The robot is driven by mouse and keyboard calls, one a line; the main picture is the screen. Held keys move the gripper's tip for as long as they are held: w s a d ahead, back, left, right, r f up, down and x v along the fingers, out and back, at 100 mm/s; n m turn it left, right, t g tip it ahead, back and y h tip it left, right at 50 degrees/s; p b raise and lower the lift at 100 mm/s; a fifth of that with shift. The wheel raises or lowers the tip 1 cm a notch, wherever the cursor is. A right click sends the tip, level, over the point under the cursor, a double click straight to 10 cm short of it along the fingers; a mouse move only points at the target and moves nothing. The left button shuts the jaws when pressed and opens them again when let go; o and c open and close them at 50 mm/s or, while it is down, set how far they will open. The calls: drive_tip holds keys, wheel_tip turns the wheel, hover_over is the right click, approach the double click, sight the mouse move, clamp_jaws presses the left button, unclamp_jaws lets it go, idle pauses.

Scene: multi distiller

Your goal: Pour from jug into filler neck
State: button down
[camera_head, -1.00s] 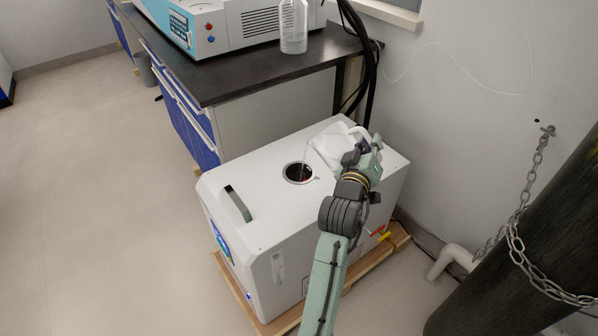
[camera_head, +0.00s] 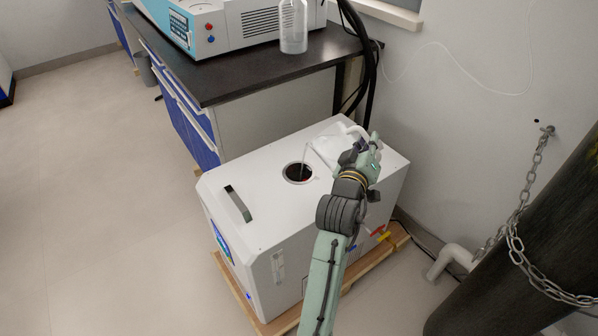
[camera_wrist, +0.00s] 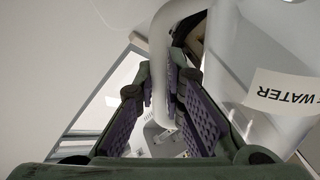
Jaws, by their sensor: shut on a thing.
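The white jug (camera_head: 332,140) is tilted over the top of the white boxy machine (camera_head: 262,232), its mouth toward the round dark filler neck (camera_head: 297,173). A thin clear stream shows between the jug's mouth and the neck. My gripper (camera_head: 362,154) is at the jug's right side. In the wrist view my gripper (camera_wrist: 166,100) has its purple-padded fingers shut around the jug's handle (camera_wrist: 160,60). A label reading "WATER" (camera_wrist: 290,94) is on the jug's body. The liquid level inside the jug cannot be seen.
A dark-topped bench (camera_head: 235,75) stands behind the machine, with a clear bottle (camera_head: 293,28) and a white instrument on it. Black hoses (camera_head: 366,45) hang at its right end. A dark cylinder (camera_head: 530,240) with a chain stands at right. The floor at left is clear.

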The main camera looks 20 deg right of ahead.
drive_tip(key=shift+w+a+r+n+p, duration=0.15)
drive_tip(key=shift+w+a+r+n, duration=0.15)
drive_tip(key=shift+n, duration=0.25)
drive_tip(key=shift+w+a+r+n+p, duration=0.15)
drive_tip(key=shift+a+r+n, duration=0.15)
drive_tip(key=shift+n, duration=0.25)
idle(3.5)
drive_tip(key=shift+w+a+f+n+b, duration=0.3)
drive_tip(key=shift+n, duration=0.2)
idle(2.9)
